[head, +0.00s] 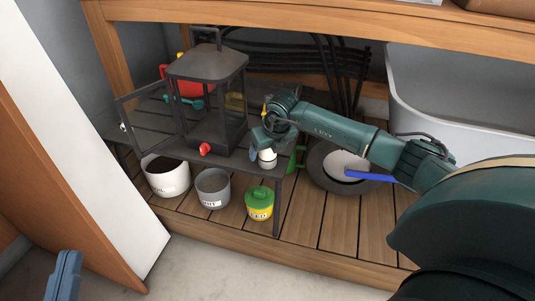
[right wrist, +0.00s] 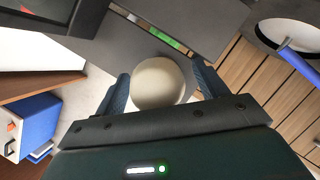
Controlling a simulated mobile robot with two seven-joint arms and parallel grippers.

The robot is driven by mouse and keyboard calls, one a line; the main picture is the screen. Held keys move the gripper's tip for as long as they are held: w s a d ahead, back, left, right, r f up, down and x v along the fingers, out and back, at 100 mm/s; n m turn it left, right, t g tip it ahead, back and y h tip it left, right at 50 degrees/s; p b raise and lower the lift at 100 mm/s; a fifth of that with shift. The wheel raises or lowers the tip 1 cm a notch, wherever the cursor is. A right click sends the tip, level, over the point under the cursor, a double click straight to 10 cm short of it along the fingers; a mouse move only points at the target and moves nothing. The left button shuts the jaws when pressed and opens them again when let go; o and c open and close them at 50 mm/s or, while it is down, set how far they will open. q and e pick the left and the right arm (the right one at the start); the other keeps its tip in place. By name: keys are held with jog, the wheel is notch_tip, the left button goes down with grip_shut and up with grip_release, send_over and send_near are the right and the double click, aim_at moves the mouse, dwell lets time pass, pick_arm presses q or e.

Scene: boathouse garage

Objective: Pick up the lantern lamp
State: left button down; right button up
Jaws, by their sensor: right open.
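A dark metal lantern (head: 207,65) with glass sides, a top handle and a red knob low on its front stands on a low dark table, its door (head: 150,118) swung open to the left. My right gripper (head: 264,142) is just right of the lantern, pointing down. It is open, with its fingers either side of a small white round-topped item (head: 267,158), which shows cream between the fingers in the right wrist view (right wrist: 158,84). I cannot tell whether this item is the lamp. Part of my left gripper (head: 63,275) shows at the bottom left; its jaw state is unclear.
The low dark table (head: 245,167) has white (head: 167,178), grey (head: 212,187) and green-lidded yellow (head: 259,202) containers below it. Red and teal items lie behind the lantern. A wooden beam (head: 300,40) crosses above.

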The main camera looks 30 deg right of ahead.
jog(key=c, duration=1.1)
jog(key=shift+r, duration=0.1)
